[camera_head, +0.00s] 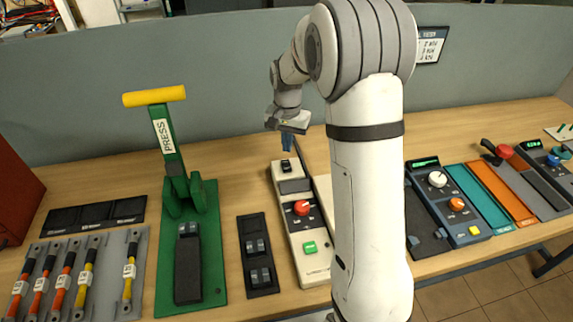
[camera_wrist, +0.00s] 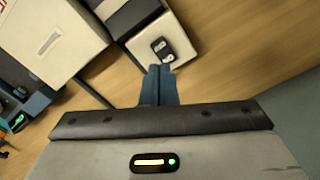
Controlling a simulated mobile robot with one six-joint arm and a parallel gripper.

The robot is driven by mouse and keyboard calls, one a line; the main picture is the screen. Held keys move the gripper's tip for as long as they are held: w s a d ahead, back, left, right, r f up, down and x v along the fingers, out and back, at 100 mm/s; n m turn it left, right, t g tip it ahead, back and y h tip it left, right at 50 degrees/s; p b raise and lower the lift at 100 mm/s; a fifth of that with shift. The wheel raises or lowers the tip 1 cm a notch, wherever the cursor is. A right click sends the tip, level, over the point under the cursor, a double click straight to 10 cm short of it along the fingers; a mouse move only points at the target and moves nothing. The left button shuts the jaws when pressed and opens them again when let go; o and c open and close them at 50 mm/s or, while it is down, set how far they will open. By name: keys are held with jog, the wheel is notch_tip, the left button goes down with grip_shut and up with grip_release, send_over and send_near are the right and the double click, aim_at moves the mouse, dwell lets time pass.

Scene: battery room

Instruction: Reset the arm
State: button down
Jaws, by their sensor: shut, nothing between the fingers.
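My arm stands bent in the middle of the head view and hides part of the bench behind it. My gripper (camera_head: 287,143) points down above the far end of a white device with a red knob (camera_head: 303,230) and a green button. In the wrist view, the blue fingers of my gripper (camera_wrist: 160,72) are shut together with nothing between them. Just beyond the fingertips is a black switch piece with two light marks (camera_wrist: 162,50) on the white device. I cannot tell whether the fingertips touch it.
A green press with a yellow handle (camera_head: 155,96) stands left on the wooden bench (camera_head: 232,170). A blue panel with knobs (camera_head: 447,205) and other devices stand right. A grey partition (camera_head: 220,70) runs behind.

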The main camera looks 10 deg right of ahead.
jog(key=s+r+n+t, duration=0.2)
jog(key=s+r+n, duration=0.1)
jog(key=s+r, duration=0.9)
jog(key=s+f+n+t, duration=0.1)
jog(key=s+n, duration=0.2)
jog(key=s, duration=1.3)
jog(key=c, duration=2.2)
grip_release()
jog(key=shift+d, duration=0.1)
